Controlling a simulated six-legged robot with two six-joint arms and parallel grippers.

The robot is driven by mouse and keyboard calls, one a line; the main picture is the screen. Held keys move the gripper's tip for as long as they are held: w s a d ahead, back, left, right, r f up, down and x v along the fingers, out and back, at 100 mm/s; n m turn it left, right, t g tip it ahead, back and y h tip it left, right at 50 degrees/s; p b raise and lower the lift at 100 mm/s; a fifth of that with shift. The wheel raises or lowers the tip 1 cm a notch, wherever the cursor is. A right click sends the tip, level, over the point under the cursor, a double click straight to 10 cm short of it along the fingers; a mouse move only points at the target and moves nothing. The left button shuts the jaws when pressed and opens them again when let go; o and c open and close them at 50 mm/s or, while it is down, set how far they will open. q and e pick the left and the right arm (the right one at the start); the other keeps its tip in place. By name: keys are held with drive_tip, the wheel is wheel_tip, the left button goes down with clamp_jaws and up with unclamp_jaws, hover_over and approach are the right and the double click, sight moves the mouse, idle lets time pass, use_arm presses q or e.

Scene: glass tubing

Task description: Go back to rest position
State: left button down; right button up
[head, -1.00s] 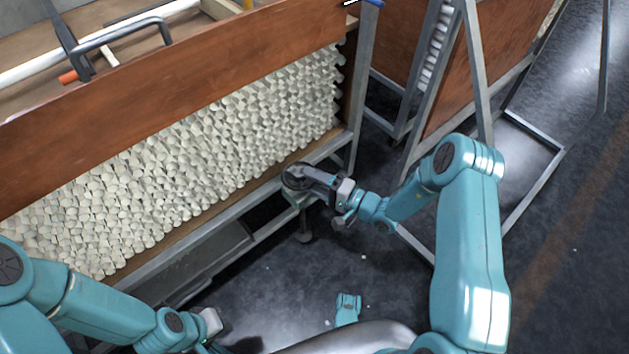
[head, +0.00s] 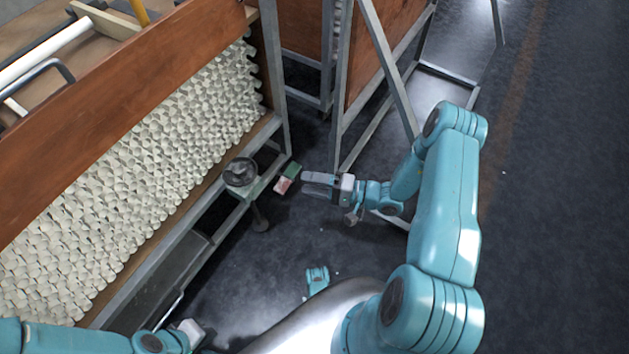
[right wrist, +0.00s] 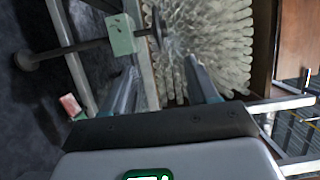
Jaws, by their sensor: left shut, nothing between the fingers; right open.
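My right gripper (head: 318,184) is open and empty in the head view, its fingers pointing left.
A wooden-sided rack (head: 125,95) full of glass tubes (head: 150,165) fills the left. A green box (head: 293,170) and a pinkish block (head: 283,185) are near the dish. A second metal-framed rack (head: 372,50) stands behind my right arm. Dark floor (head: 545,200) is open at right.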

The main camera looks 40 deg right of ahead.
drive_tip(key=shift+s+d, duration=0.25)
drive_tip(key=shift+a, duration=0.15)
